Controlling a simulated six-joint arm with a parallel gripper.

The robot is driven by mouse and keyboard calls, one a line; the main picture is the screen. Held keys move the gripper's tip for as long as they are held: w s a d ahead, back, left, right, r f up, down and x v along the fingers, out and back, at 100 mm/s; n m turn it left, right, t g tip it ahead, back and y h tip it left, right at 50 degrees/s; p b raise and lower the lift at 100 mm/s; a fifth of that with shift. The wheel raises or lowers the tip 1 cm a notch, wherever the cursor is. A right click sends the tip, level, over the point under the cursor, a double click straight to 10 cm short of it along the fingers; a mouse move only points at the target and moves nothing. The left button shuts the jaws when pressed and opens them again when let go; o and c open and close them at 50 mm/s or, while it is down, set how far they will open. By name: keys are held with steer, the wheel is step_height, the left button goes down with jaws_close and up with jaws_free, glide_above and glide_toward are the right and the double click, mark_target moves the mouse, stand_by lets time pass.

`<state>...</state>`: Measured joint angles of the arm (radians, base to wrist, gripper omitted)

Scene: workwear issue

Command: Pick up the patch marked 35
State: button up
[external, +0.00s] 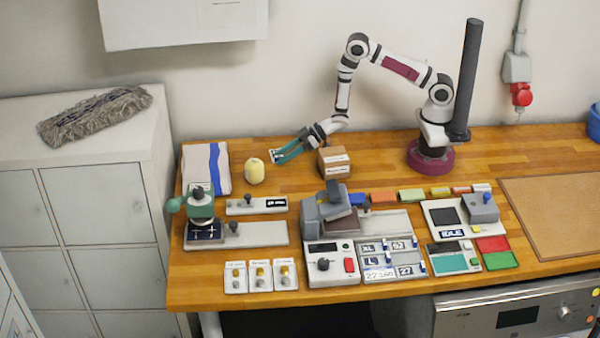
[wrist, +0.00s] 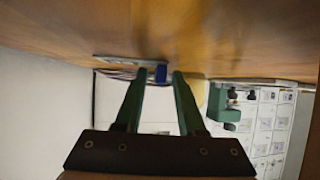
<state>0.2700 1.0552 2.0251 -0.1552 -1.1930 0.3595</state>
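I cannot read a patch marked 35 in either view. Several dark patches with white marks lie in a pale compartment tray (external: 378,273) at the front middle; one reads XL (external: 368,248), one L (external: 371,261), one 27 (external: 405,271), and another (external: 398,245) is too small to read surely. A dark label (external: 276,202) on a pale plate at the left is also unreadable. My gripper (external: 285,152) is above the back of the bench, left of a cardboard box, away from the tray. Its green fingers (wrist: 157,75) are apart with nothing held between them.
A green press (external: 201,205), a yellow roll (external: 254,171) and a blue-striped cloth (external: 206,168) stand at the left. The cardboard box (external: 334,163) is close to my gripper. A grey press (external: 330,208) stands behind the tray. A brown board (external: 555,215) lies bare at right.

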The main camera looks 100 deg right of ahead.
jaws_close()
